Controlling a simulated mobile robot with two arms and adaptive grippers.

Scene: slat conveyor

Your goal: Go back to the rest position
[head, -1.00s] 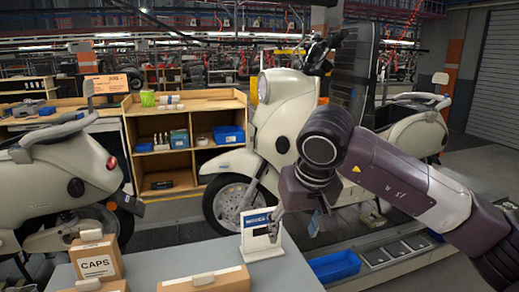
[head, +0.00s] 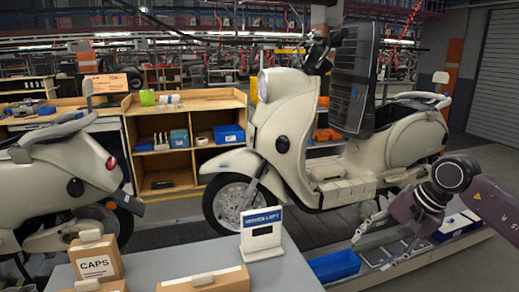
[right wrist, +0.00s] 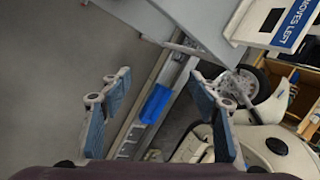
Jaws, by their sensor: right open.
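My right gripper (head: 374,250) is at the lower right of the head view, above the long low rail beside the cream scooter. It is open, and nothing is between its fingers. In the right wrist view its two blue-padded fingers (right wrist: 160,95) stand wide apart. The blue bin (right wrist: 155,103) shows between them, some way below. My left gripper is in neither view.
A grey table (head: 222,259) in front holds a white sign stand (head: 261,236), a CAPS box (head: 97,262) and a long carton (head: 232,281). A cream scooter (head: 290,115) stands behind. A blue bin (head: 335,266) lies right of the table.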

